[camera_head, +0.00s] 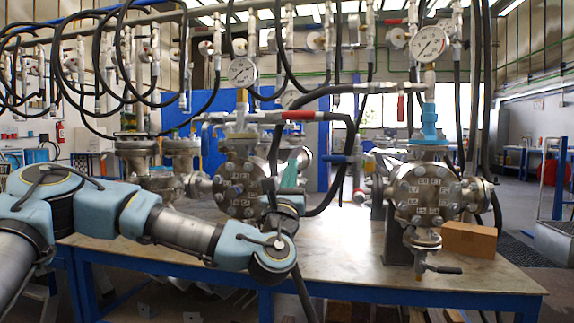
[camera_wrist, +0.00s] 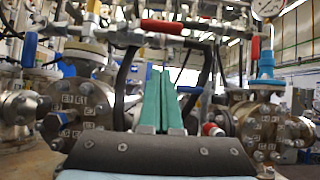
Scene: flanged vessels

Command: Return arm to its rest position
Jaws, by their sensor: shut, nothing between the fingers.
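My arm (camera_head: 185,229) reaches in from the left over the metal-topped table, with its wrist joint low near the table's front edge. In the wrist view the two green fingers of my gripper (camera_wrist: 158,72) stand side by side, shut and empty. The right flanged vessel (camera_head: 425,195) stands apart, to the right of my gripper. Part of the left vessel's right side is hidden behind my gripper.
Black hoses (camera_head: 340,150) and a red-sleeved pipe (camera_head: 300,114) hang close above and behind my gripper. Pressure gauges (camera_head: 429,42) top the vessels. A cardboard box (camera_head: 468,239) sits at the right rear of the table (camera_head: 345,262). The tabletop between the vessels is clear.

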